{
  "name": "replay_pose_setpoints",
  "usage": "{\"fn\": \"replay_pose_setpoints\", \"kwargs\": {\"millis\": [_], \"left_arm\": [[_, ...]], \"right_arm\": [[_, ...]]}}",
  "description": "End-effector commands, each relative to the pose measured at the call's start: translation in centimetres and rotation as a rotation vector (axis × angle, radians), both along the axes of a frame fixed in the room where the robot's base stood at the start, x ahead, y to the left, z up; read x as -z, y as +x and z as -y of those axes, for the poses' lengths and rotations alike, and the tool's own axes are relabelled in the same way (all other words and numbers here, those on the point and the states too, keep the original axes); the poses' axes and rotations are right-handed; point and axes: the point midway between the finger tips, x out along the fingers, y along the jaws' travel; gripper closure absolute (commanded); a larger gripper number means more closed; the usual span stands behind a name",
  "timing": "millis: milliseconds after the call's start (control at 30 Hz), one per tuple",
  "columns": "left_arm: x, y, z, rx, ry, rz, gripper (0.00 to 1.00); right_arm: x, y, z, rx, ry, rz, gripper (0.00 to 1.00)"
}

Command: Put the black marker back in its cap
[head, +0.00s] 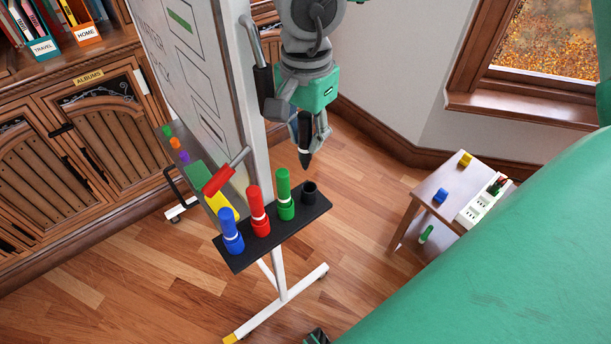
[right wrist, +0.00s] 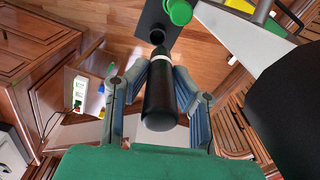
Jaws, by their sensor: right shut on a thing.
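My right gripper (head: 308,130) is shut around the black marker (head: 305,145) and holds it nearly upright, tip down. The marker has a white band above its bare tip. The black cap (head: 309,194) stands open end up at the right end of the black holder (head: 238,262). In the head view the tip hangs just above the cap with a small gap. In the right wrist view the marker (right wrist: 166,95) lies between both fingers (right wrist: 163,85) and points toward the cap (right wrist: 157,36).
Blue (head: 231,232), red (head: 258,212) and green (head: 285,195) markers stand in the holder beside the cap. The whiteboard (head: 185,75) is close to the left of my gripper. A small wooden table (head: 425,190) with a power strip (head: 482,200) stands to the right.

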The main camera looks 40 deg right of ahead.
Motion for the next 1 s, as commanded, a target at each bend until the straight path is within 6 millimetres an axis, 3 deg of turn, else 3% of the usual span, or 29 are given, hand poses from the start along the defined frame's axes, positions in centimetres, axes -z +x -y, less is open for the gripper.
{"fn": "replay_pose_setpoints", "kwargs": {"millis": [33, 200, 467, 600, 867, 900, 933, 1000], "left_arm": [[0.7, 0.0, 0.0, 0.0, 0.0, 0.0, 0.6], [1.5, 0.0, 0.0, 0.0, 0.0, 0.0, 0.6], [2.3, 0.0, 0.0, 0.001, 0.0, 0.0, 0.6], [1.2, 0.0, 0.0, 0.001, 0.0, 0.0, 0.6], [1.3, 0.0, 0.0, 0.0, 0.0, 0.0, 0.6], [1.3, 0.0, 0.0, 0.0, 0.0, 0.0, 0.6], [1.3, 0.0, 0.0, 0.0, 0.0, 0.0, 0.6], [1.3, 0.0, 0.0, 0.0, 0.0, 0.0, 0.6]], "right_arm": [[1.8, -0.1, 0.1, 0.0, 0.0, -0.004, 1.0], [4.7, 0.0, 0.3, 0.0, 0.002, -0.002, 1.0], [7.2, -0.1, 0.1, 0.0, -0.002, -0.003, 1.0], [8.8, -0.1, -0.1, 0.0, -0.003, -0.004, 1.0], [9.4, 0.0, 0.1, 0.0, 0.004, 0.002, 1.0], [9.4, 0.0, 0.1, 0.0, 0.004, 0.002, 0.7], [9.4, 0.0, 0.1, 0.0, 0.004, 0.002, 0.59], [9.4, 0.0, 0.1, 0.0, 0.003, 0.001, 0.59]]}}
